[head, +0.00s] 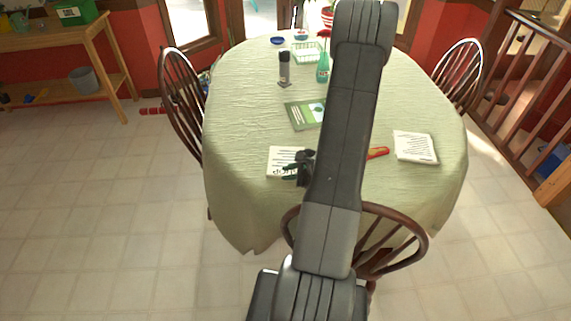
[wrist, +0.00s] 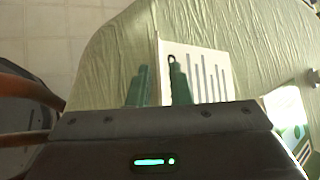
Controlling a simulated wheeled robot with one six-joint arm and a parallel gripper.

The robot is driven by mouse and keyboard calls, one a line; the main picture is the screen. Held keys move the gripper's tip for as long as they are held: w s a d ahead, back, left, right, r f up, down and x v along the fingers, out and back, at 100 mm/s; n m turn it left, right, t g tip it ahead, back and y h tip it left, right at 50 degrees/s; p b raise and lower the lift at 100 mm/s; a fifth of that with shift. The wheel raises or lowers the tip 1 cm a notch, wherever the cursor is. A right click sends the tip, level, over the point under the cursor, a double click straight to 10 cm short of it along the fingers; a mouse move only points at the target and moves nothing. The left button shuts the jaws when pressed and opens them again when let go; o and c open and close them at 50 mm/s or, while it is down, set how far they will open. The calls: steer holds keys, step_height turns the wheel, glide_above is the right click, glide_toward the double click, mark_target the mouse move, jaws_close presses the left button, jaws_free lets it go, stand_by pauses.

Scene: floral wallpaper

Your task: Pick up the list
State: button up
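A white paper list with dark lines of text (head: 281,158) lies near the front left of the table. In the wrist view the list (wrist: 208,62) lies below and beyond my fingers. My gripper (head: 292,172) is over the list's right part in the head view and hides some of it. In the wrist view my gripper's two green fingers (wrist: 160,85) stand apart with a gap between them, and I see nothing held. The list's left edge shows in that gap. I cannot tell whether the fingertips touch the paper. A second white text sheet (head: 415,147) lies to the right.
The oval table has a pale green cloth (head: 235,125). A green booklet (head: 304,114), a dark canister (head: 284,68), a green bottle (head: 322,70) and a red item (head: 378,153) are on it. Wooden chairs (head: 181,105) surround it. My arm hides the table's middle.

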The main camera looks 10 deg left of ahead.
steer(key=shift+p+x, duration=0.4)
steer(key=shift+x, duration=1.65)
jaws_close()
steer(key=shift+r, duration=0.1)
